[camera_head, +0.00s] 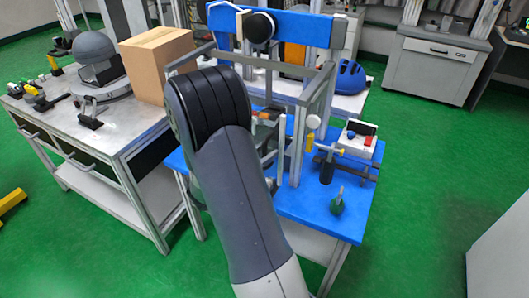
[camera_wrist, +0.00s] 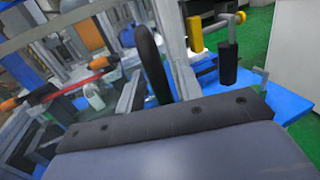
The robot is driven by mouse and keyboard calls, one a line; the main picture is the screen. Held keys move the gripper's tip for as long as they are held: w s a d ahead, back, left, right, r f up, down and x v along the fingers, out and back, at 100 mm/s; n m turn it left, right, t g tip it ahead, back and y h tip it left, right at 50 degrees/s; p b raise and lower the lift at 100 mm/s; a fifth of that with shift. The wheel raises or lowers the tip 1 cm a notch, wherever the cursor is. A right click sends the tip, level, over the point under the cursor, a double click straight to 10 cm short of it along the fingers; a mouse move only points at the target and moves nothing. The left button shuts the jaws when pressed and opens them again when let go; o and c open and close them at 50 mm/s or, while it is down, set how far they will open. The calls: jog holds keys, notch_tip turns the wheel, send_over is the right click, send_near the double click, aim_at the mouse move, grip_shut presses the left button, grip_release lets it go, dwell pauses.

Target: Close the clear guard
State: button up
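The clear guard shows in the wrist view as a see-through panel (camera_wrist: 45,60) with grey edging, on the left side of the picture. Its hinge and how far it stands open cannot be made out. In the head view the grey frame (camera_head: 318,110) of the tower stands on the blue table, and my arm hides much of it. My gripper shows in the wrist view as one dark upright finger (camera_wrist: 152,65) beside a grey post. A second finger is not clear, so its opening cannot be told. In the head view the gripper is hidden behind my arm.
A cardboard box (camera_head: 155,62) stands on the left bench. Green floor is clear at right.

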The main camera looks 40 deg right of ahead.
aim_at(272, 144)
grip_shut()
dwell(0.3)
jog(key=d, duration=0.2)
jog(key=w+d, duration=0.1)
jog(key=d, duration=0.1)
jog(key=shift+w+d, duration=0.1)
jog(key=shift+d, duration=0.2)
jog(key=shift+w+r, duration=0.1)
grip_release()
jog(key=shift+d, duration=0.15)
